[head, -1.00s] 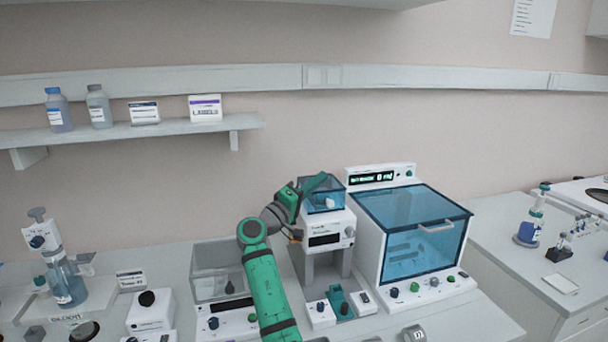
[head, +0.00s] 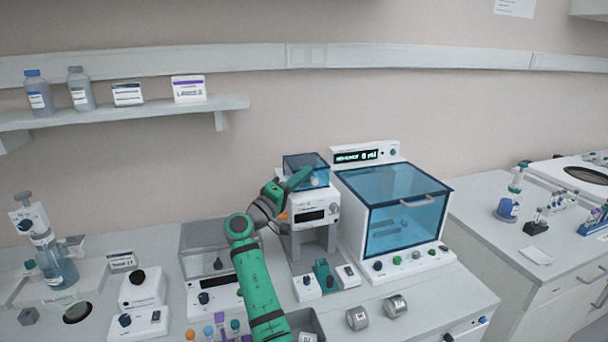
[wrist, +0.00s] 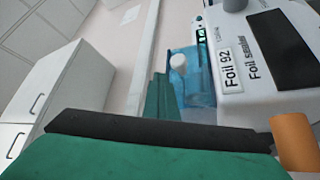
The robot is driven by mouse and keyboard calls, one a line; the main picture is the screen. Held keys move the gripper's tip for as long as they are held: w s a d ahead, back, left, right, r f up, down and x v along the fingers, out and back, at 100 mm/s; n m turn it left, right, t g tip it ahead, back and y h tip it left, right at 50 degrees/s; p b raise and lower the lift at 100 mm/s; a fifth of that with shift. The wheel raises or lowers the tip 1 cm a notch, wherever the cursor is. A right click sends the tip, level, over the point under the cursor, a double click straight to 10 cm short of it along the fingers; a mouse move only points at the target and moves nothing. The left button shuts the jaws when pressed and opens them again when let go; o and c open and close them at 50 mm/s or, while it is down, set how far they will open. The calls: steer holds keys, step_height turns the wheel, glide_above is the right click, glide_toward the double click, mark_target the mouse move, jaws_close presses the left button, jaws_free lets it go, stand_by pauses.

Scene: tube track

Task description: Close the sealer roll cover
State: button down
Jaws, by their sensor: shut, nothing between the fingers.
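The foil sealer (head: 315,213) is a white machine with a dark display, standing left of a larger blue-windowed machine. Its see-through blue roll cover (head: 303,160) is on top; I cannot tell how far it is open. In the wrist view the blue cover (wrist: 203,88) shows with a white roll end (wrist: 179,64), beside the sealer's lettered front (wrist: 240,95). My green gripper (head: 303,179) is shut and empty, at the cover's front left. The fingers (wrist: 162,98) overlap the cover's edge in the wrist view; contact is unclear.
The large machine with a blue window (head: 405,222) stands close on the right. A grey clear-lidded box (head: 205,250) is on the left. Small knobbed units (head: 325,278) and metal cylinders (head: 395,306) lie in front. The wall shelf (head: 130,113) is clear of the arm.

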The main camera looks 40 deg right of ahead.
steer(key=shift+f, duration=0.35)
steer(key=s+a+r, duration=0.3)
steer(key=s+r, duration=0.3)
steer(key=r, duration=0.1)
steer(key=s+a+r, duration=0.4)
steer(key=s+r, duration=0.2)
steer(key=shift+a+r, duration=0.25)
steer(key=shift+r, duration=0.1)
steer(key=shift+w, duration=0.1)
